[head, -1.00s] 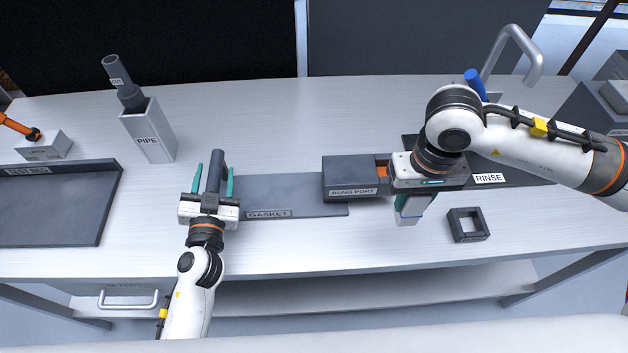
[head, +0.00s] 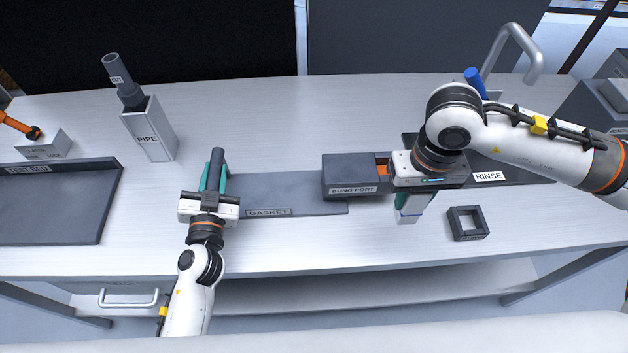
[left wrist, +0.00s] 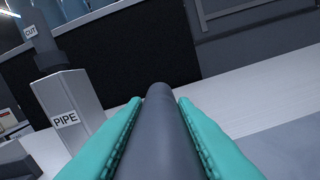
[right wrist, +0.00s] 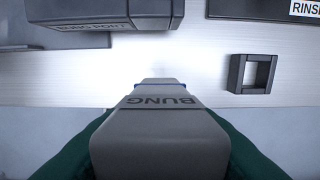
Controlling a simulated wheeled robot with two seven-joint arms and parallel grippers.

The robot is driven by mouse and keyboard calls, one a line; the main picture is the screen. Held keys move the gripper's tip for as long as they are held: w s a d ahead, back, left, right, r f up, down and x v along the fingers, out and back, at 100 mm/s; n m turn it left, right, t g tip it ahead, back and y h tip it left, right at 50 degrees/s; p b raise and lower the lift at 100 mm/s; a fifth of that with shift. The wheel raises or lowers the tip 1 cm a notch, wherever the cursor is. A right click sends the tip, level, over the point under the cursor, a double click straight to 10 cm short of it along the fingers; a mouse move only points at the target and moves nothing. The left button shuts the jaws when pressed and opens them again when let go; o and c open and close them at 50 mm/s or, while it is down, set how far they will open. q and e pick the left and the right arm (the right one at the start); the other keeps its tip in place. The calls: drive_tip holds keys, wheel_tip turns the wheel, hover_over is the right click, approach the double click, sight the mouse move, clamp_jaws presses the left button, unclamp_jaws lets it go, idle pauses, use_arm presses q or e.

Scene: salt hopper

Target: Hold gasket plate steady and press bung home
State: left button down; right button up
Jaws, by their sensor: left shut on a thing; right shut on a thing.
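The dark grey gasket plate (head: 300,188) lies flat on the bench, with a dark round upright handle (head: 217,158) at its left end. My left gripper (head: 213,180) is shut on this handle; in the left wrist view its teal fingers press both sides of the handle (left wrist: 160,125). The dark bung port block (head: 350,172) sits at the plate's right end. My right gripper (head: 412,203) is shut on the grey bung (right wrist: 160,130), labelled BUNG, to the right of the port and apart from it. My right wrist hides part of the port's right end.
A small square dark frame (head: 467,222) lies to the right of the bung. A dark rinse mat (head: 520,175) lies behind it. The pipe holder (head: 150,135) and a dark tray (head: 55,205) stand at left. The front strip of bench is clear.

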drive_tip(key=shift+f+b, duration=0.4)
drive_tip(key=shift+b, duration=0.05)
idle(1.3)
drive_tip(key=w+a+r, duration=0.1)
drive_tip(key=w+r, duration=0.4)
drive_tip(key=w, duration=0.6)
drive_tip(key=shift+w+r, duration=0.25)
drive_tip(key=shift+w, duration=0.1)
drive_tip(key=shift+f, duration=0.1)
drive_tip(key=shift+f, duration=2.6)
